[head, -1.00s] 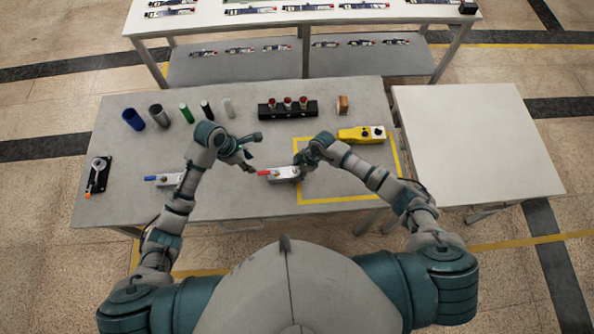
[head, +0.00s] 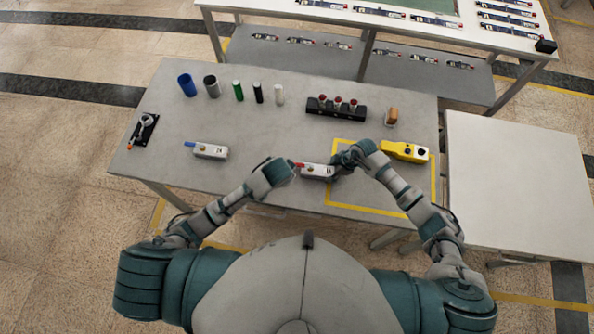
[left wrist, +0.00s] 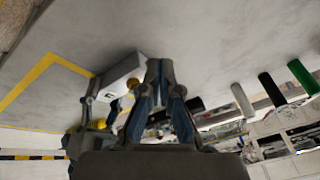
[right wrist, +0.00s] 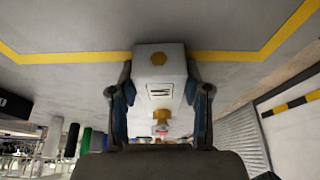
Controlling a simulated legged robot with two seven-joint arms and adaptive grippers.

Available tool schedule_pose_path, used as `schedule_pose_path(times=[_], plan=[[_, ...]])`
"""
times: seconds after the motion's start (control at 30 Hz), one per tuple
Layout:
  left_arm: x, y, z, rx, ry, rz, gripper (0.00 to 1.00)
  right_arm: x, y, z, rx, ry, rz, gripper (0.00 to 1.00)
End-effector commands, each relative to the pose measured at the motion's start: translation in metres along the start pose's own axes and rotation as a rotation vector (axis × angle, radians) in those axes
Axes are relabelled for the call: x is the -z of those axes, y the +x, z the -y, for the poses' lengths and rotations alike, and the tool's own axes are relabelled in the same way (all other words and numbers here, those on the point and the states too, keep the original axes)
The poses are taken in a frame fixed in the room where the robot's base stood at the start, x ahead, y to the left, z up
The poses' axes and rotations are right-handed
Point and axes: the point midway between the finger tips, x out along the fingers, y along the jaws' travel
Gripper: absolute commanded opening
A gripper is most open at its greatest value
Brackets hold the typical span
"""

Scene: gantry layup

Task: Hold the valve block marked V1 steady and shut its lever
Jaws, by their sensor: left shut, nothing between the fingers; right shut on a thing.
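A pale grey valve block (head: 315,171) with a red lever (head: 299,165) lies at the yellow outline's left edge in the head view. Its label is too small to read surely. My right gripper (head: 341,163) is shut on this block's right end. The right wrist view shows the block (right wrist: 158,72) between both fingers (right wrist: 160,110), with a brass fitting. My left gripper (head: 290,168) is shut and empty beside the lever, partly covering it; contact is unclear. Its closed fingers (left wrist: 160,70) show beside the block (left wrist: 118,76) in the left wrist view.
A second valve block (head: 211,151) with a blue lever lies to the left. Several cylinders (head: 238,91), a black rack (head: 336,108) and a yellow box (head: 404,151) stand behind. A black lever fixture (head: 143,130) is far left. The table (head: 270,125) is clear between them.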

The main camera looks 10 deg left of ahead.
Motion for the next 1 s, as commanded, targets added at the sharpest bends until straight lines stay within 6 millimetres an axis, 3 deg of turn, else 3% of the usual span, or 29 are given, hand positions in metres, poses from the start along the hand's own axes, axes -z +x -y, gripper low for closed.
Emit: schedule_pose_path(times=[0.27, 0.6, 0.8, 1.0], plan=[[-0.014, -0.01, -0.022, 0.144, 0.842, -0.036, 0.0, 0.0, 0.0, 0.0, 0.0, 0.0, 0.001, 0.0], [-0.026, -0.037, -0.05, 0.361, 1.84, 0.038, 0.0, 0.0, 0.0, 0.0, 0.0, 0.0, 0.001, 0.0], [-0.03, -0.054, -0.062, 0.466, 2.26, 0.128, 0.0, 0.0, 0.0, -0.001, 0.001, 0.0, 0.001, 0.0], [-0.031, -0.062, -0.066, 0.515, 2.445, 0.185, 0.0, 0.0, 0.0, -0.001, 0.0, 0.0, 0.0, 0.0]])
